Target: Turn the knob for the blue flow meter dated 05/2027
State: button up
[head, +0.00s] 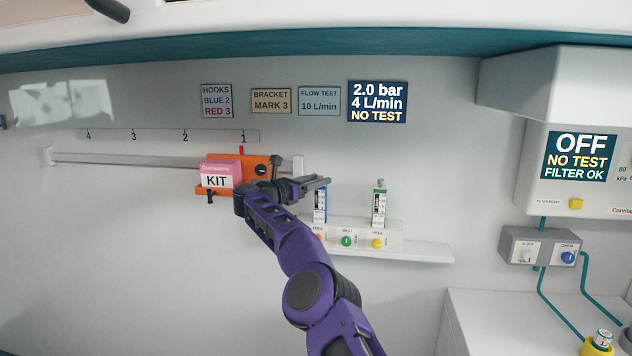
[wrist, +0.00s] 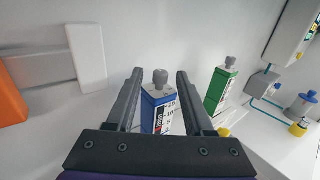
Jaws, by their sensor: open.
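The blue flow meter (head: 320,207) stands upright on the wall shelf in the head view, its top hidden by my gripper's fingers. In the wrist view this blue meter (wrist: 155,112) shows a scale on its front and a grey knob (wrist: 160,77) on top. No date can be read on it. My gripper (head: 322,183) is open, with one finger on each side of the knob in the wrist view and a gap visible on both sides. Whether the fingertips are level with the knob, I cannot tell.
A green flow meter (head: 379,206) with a grey knob stands to the right on the same shelf (head: 430,251). An orange bracket (head: 250,167) with a pink KIT box (head: 219,174) hangs on the rail to the left. A grey control box (head: 541,247) is at the right.

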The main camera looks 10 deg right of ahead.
jog(key=b+v, duration=0.4)
jog(key=v, duration=1.3)
jog(key=shift+s+a+b, duration=0.15)
jog(key=shift+b, duration=0.2)
